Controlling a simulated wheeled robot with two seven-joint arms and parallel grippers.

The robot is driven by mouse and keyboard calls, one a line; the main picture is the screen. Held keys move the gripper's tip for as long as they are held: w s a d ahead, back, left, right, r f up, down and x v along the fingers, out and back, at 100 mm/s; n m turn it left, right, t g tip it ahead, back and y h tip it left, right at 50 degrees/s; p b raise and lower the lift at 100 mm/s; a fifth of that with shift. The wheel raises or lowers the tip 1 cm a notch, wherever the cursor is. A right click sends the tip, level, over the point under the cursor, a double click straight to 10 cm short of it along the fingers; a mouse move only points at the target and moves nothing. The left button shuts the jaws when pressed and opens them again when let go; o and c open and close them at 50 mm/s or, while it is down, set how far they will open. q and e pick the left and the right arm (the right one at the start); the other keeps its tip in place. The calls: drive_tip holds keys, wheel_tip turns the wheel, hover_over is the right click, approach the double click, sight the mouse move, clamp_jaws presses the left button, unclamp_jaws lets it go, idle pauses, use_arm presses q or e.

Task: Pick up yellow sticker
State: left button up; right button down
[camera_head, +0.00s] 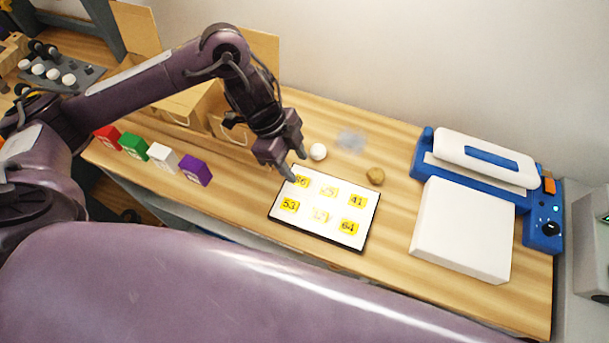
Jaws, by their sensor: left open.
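Several yellow stickers lie on a white board with a dark rim (277,213) on the wooden counter. They bear numbers: a sticker marked 53 (290,206), one marked 64 (349,227), one marked 41 (357,201), and one at the top left that seems to read 86 (302,182). Two in the middle column, upper (329,192) and lower (320,215), look paler. My left gripper (296,167) is open and empty, pointing down at the board's top left corner, close to the top left sticker. I cannot tell whether it touches. My right gripper is not in view.
A blue and white press (462,228) stands at the right. Red, green, white and purple cubes (195,170) line the left front edge. Cardboard boxes (190,105) stand behind my left arm.

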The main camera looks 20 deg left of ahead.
sight(310, 183)
use_arm(q)
drive_tip(key=p+x, duration=0.1)
drive_tip(key=x, duration=0.3)
drive_tip(key=shift+w+d+f, duration=0.1)
drive_tip(key=shift+d+f, duration=0.3)
drive_tip(key=shift+f, duration=0.25)
drive_tip(key=c, duration=0.8)
